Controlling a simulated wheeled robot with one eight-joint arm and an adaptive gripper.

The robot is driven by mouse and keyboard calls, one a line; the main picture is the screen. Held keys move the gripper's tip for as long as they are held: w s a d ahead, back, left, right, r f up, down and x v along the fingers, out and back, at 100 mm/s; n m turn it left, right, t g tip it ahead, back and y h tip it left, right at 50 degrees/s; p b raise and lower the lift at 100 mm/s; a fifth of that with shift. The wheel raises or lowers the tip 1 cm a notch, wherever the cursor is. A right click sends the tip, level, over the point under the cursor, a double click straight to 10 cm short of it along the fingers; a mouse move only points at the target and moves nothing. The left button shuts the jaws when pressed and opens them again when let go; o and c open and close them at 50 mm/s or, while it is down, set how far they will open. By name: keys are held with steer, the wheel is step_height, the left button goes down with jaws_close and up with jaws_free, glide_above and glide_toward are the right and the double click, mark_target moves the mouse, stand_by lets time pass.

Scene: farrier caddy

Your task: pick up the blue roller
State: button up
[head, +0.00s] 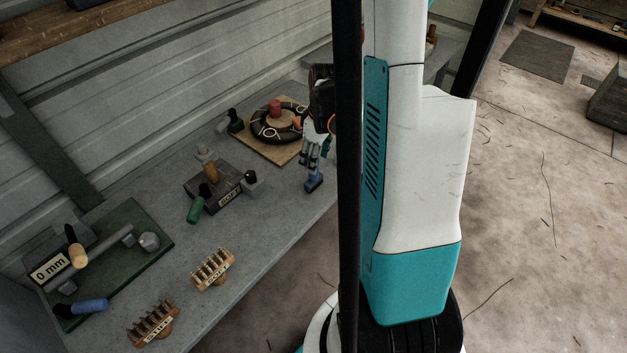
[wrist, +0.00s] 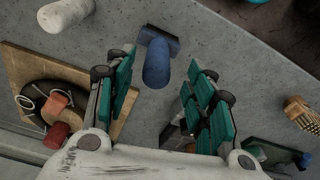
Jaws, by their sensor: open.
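In the wrist view the blue roller (wrist: 156,64) shows between the two green-padded fingers, with clear space on both sides. My gripper (head: 317,150) is open just above the roller in the head view, partly hidden by a dark post. Its fingers (wrist: 160,82) look apart and empty in the wrist view. A second blue cylindrical handle (head: 90,306) lies at the far left on the green board.
A wooden board (head: 283,154) with a dark ring and red knob lies behind my gripper. Bare bench surface (head: 270,200) lies between.

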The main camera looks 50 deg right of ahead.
steer(key=f, duration=0.1)
steer(key=f+b, duration=0.1)
steer(key=f, duration=0.1)
steer(key=f+b, duration=0.1)
steer(key=shift+w+d+f, duration=0.1)
steer(key=shift+w+f, duration=0.25)
steer(key=shift+f, duration=0.05)
steer(key=shift+r, duration=0.1)
steer(key=shift+c, duration=0.4)
jaws_close()
steer(key=shift+r, duration=0.1)
step_height(320, 180, up, 20)
steer(key=p, duration=0.6)
steer(key=shift+p, duration=0.4)
